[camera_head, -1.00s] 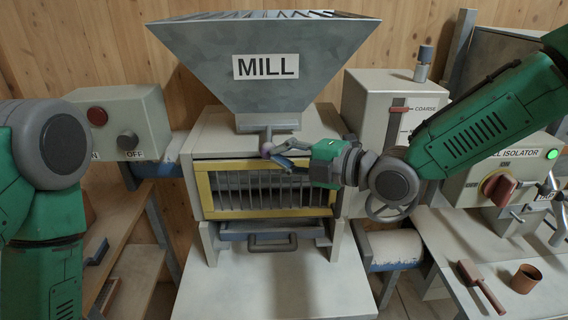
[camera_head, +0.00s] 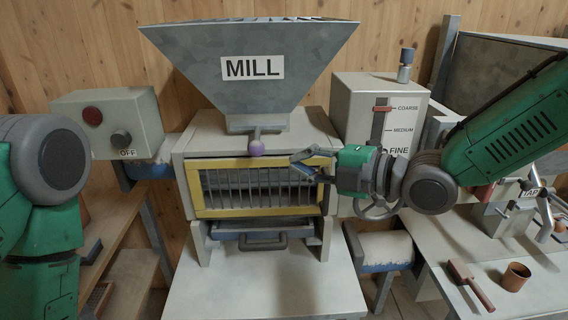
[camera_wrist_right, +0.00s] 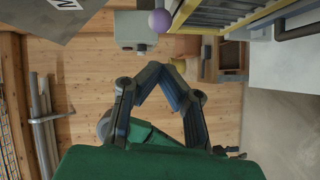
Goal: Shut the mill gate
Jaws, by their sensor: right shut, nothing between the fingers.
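The mill's grey hopper (camera_head: 250,70) stands above a pale housing. A purple knob (camera_head: 256,149) on a short grey stem sits just under the hopper's outlet, at the front; I take this as the gate's handle. The knob also shows near the top of the right wrist view (camera_wrist_right: 160,20). My right gripper (camera_head: 296,163) is shut and empty, to the right of the knob and slightly lower, apart from it. Its fingers (camera_wrist_right: 172,66) meet below the knob in the wrist view. The gate plate itself is hidden. My left arm shows at the left edge, its gripper out of frame.
A yellow-framed grille (camera_head: 258,187) lies below the knob, with a grey-handled tray (camera_head: 263,243) under it. A coarse-to-fine selector box (camera_head: 378,125) stands behind my right gripper. A switch box (camera_head: 108,122) is at the left. The pale shelf (camera_head: 260,285) in front is clear.

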